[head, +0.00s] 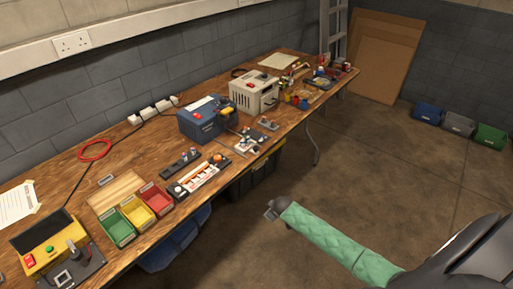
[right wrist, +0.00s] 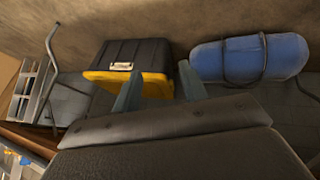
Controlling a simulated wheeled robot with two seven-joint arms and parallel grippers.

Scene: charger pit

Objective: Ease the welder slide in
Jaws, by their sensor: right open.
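A blue machine (head: 205,120) with a red button and a yellow-and-black part at its right stands on the wooden bench. A cream vented box (head: 254,92) with a red light stands behind it. A yellow device (head: 48,246) with red and green buttons sits at the near left, beside a dark fixture (head: 77,268). Which of these is the welder, and how its slide sits, I cannot tell. My right gripper (head: 273,209) is open and empty, off the bench's front side. Its two fingers show apart in the right wrist view (right wrist: 157,84). My left gripper is not in view.
Green (head: 116,228), yellow (head: 137,212) and red (head: 156,197) bins line the wooden bench's (head: 128,160) front edge. Under it are a black-and-yellow tote (right wrist: 130,62) and a blue roll (right wrist: 240,60). The floor (head: 360,150) right of the bench is open.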

